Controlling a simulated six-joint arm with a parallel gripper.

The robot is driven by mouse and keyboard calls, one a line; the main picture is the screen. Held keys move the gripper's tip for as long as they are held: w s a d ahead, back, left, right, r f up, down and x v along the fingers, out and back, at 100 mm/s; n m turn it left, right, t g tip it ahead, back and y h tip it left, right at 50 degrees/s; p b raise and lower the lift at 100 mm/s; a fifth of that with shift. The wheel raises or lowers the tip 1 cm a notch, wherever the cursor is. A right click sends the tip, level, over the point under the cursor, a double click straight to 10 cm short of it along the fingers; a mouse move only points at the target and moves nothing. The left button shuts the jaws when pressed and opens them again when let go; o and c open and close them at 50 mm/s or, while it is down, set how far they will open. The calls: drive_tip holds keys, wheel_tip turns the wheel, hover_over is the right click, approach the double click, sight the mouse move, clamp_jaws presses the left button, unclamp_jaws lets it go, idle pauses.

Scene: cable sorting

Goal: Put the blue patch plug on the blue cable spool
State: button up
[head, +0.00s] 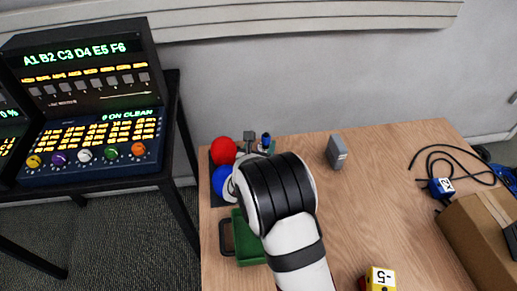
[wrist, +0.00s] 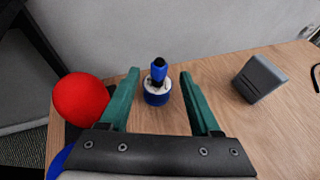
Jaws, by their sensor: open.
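The blue patch plug (wrist: 158,70) stands roughly upright on the white-topped blue cable spool (wrist: 156,97), in the middle of the wrist view. In the head view the blue plug (head: 266,139) shows small at the table's far edge; the spool there is mostly hidden by my gripper and arm. My gripper (wrist: 160,74) is open, with one green finger on each side of the plug in the picture. Clear gaps show between the plug and both fingers, and neither finger touches it. The plug's exact seating on the spool is hard to make out.
A red ball (wrist: 81,99) is left of my gripper, with a blue ball (head: 222,181) nearer. A grey block (head: 337,152) stands to the right. A green case (head: 247,245) lies beside my arm. A black cable, cardboard box (head: 480,235) and yellow cube (head: 379,279) are farther right.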

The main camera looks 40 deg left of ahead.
drive_tip(key=v, duration=0.6)
drive_tip(key=w+d+r+m+h, duration=0.35)
drive_tip(key=d+m, duration=0.25)
drive_tip(key=d, duration=0.3)
drive_tip(key=w+d+r+m+h, duration=0.3)
drive_tip(key=d+r+m+h, duration=0.15)
drive_tip(key=d, duration=0.45)
drive_tip(key=s+d+r+m+g+h, duration=0.1)
drive_tip(key=d+m+h, duration=0.1)
drive_tip(key=d+m, duration=0.3)
drive_tip(key=s+d+r+m+g+h, duration=0.15)
drive_tip(key=d+m, duration=0.25)
drive_tip(key=d, duration=0.4)
drive_tip(key=s+d+m+g, duration=0.8)
drive_tip(key=s+d+m, duration=0.6)
drive_tip(key=s, duration=0.2)
drive_tip(key=s+a+m+g+y, duration=0.1)
drive_tip(key=s+a+m+y, duration=0.3)
drive_tip(key=s+m, duration=0.2)
drive_tip(key=s+a+f+m+g+y, duration=0.1)
drive_tip(key=s+a+m+y, duration=0.3)
drive_tip(key=s+m, duration=0.2)
drive_tip(key=shift+s+f, duration=0.2)
drive_tip(key=shift+s, duration=0.05)
drive_tip(key=shift+a+m, duration=0.1)
drive_tip(key=shift+m, duration=0.15)
